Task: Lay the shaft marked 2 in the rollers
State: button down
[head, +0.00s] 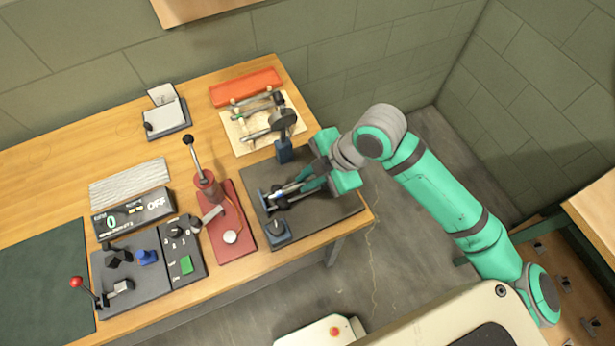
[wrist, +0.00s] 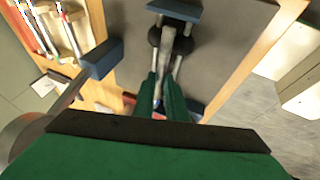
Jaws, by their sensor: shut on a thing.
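My gripper (head: 301,187) is over the dark grey plate (head: 335,205) and points left. In the wrist view its green fingers (wrist: 160,101) are shut on a grey metal shaft (wrist: 168,43). The shaft extends away from the fingers, close to a black round part. The rollers (head: 267,204) are a small dark and blue assembly on the plate, at the fingertips in the head view. The shaft appears at or just above them; whether it touches them I cannot tell. The fingers hide part of it, and I cannot read its mark.
Other shafts lie in a wooden rack (head: 237,131) behind the plate. A blue post with a black disc (head: 284,119) stands at the plate's back edge, and a blue block (head: 278,233) at its front. A red lever press (head: 229,235) stands left. The plate's right side is clear.

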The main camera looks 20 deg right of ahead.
jog(key=c, duration=1.7)
grip_release()
jog(key=v, duration=1.1)
jog(key=shift+w, duration=0.1)
